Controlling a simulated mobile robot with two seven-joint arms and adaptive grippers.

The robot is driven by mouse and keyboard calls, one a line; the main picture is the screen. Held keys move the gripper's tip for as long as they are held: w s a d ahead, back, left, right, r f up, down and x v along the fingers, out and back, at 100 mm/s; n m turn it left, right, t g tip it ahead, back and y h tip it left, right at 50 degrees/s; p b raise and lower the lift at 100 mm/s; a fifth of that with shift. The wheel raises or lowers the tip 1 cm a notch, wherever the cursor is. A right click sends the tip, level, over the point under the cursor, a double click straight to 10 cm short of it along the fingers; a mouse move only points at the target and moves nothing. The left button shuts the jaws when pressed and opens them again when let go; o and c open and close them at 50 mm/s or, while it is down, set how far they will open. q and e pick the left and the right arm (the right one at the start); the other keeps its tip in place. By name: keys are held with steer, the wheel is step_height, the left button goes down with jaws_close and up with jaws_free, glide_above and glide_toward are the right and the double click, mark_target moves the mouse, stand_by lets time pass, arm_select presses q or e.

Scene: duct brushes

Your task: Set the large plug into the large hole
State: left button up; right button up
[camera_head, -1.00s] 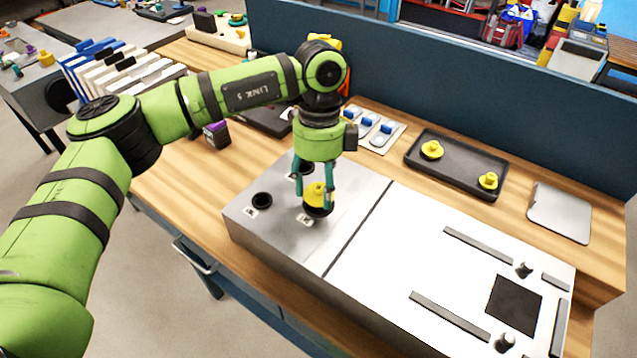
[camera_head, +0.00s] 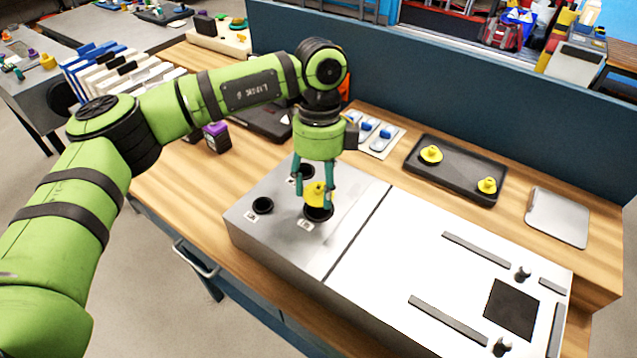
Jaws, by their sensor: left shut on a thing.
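My left gripper (camera_head: 314,203) points down over the grey metal box and is shut on a yellow plug (camera_head: 315,193). The plug is at the large hole (camera_head: 319,213), a dark ringed opening near the box's front middle. Its lower part is hidden, so I cannot tell how deep it sits. Two other dark holes show in the box top, one at the left (camera_head: 262,205) and one behind the gripper (camera_head: 307,171). Two more yellow plugs, one on the left (camera_head: 431,154) and one on the right (camera_head: 487,186), stand in a black tray (camera_head: 459,188). My right gripper is not in view.
A white panel (camera_head: 400,255) with grey strips and black knobs covers the right of the box. A grey plate (camera_head: 558,217) lies at the right. Blue-topped items (camera_head: 369,124) and a purple-black box (camera_head: 217,138) are behind. A blue partition (camera_head: 450,90) bounds the back.

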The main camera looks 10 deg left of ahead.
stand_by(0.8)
arm_select(q)
steer(key=o, duration=0.5)
steer(key=shift+c, duration=0.2)
step_height(320, 180, up, 11)
steer(key=w+p, duration=0.1)
steer(key=p, duration=0.5)
steer(key=shift+w+a+p, duration=0.15)
steer(key=shift+w+p, duration=0.2)
steer(key=shift+w, duration=0.05)
steer(key=shift+f, duration=0.2)
